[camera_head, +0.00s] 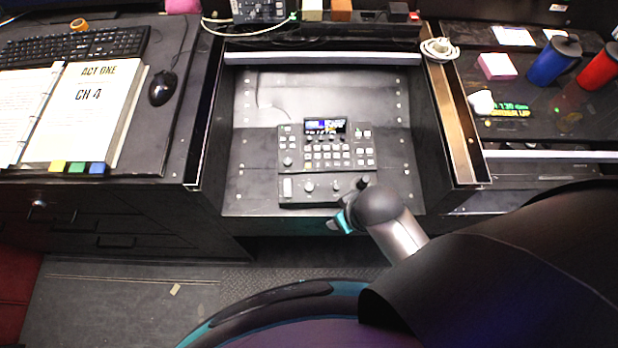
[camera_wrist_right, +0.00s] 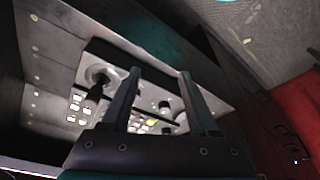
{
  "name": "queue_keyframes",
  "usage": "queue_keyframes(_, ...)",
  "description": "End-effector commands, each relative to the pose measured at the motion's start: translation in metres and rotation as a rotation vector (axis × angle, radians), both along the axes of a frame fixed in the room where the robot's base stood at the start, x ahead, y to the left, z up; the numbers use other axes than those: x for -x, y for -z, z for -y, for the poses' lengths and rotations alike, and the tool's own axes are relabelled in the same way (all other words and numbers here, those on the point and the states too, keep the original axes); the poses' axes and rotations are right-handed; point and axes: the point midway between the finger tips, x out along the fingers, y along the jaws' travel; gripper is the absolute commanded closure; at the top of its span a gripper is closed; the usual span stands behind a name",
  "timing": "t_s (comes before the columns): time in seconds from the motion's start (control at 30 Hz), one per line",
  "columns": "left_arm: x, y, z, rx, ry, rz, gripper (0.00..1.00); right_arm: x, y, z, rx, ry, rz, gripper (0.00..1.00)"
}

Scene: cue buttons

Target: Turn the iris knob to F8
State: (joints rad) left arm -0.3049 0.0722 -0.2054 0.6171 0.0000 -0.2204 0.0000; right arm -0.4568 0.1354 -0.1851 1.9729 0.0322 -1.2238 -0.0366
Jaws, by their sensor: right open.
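A grey control console (camera_head: 325,160) with a small lit screen (camera_head: 325,125) and rows of pale buttons lies in the open drawer. Its lower strip carries round knobs (camera_head: 309,187) and a dark stick (camera_head: 362,183). No label is readable, so I cannot tell which knob is the iris knob. My right gripper (camera_head: 340,217) is at the console's front edge in the head view. In the right wrist view the gripper (camera_wrist_right: 160,73) is open and empty, with dark knobs (camera_wrist_right: 165,106) of the console beyond and between its fingers. The stick (camera_wrist_right: 98,88) shows left of the fingers. My left gripper is not in view.
The drawer's side walls (camera_head: 452,110) rise on both sides of the console. A binder (camera_head: 88,110), keyboard (camera_head: 70,45) and mouse (camera_head: 162,88) lie on the left desk. Bare drawer floor surrounds the console.

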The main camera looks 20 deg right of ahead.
Motion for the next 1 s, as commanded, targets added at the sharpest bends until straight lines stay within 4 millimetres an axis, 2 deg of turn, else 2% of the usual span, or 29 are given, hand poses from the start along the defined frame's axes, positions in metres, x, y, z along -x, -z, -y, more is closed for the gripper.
queue_keyframes(0.03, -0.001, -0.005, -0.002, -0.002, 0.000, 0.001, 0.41, -0.010, -0.027, -0.006, -0.007, -0.036, 0.026, 0.39)
queue_keyframes(0.13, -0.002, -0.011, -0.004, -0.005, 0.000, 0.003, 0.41, -0.027, -0.076, -0.027, -0.025, -0.161, 0.075, 0.39)
queue_keyframes(0.2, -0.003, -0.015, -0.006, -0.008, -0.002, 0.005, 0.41, -0.040, -0.111, -0.050, -0.031, -0.327, 0.119, 0.39)
queue_keyframes(0.33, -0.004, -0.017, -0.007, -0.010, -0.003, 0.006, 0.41, -0.051, -0.137, -0.081, -0.015, -0.608, 0.159, 0.39)
queue_keyframes(0.5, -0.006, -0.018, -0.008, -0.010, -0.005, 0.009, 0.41, -0.059, -0.148, -0.103, 0.053, -0.960, 0.172, 0.39)
queue_keyframes(0.63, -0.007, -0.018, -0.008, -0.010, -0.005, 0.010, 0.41, -0.065, -0.144, -0.101, 0.131, -1.201, 0.146, 0.39)
queue_keyframes(0.8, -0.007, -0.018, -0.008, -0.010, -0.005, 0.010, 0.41, -0.076, -0.135, -0.078, 0.238, -1.448, 0.067, 0.39)
queue_keyframes(1.0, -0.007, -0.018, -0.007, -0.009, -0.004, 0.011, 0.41, -0.087, -0.129, -0.047, 0.312, -1.595, -0.020, 0.39)
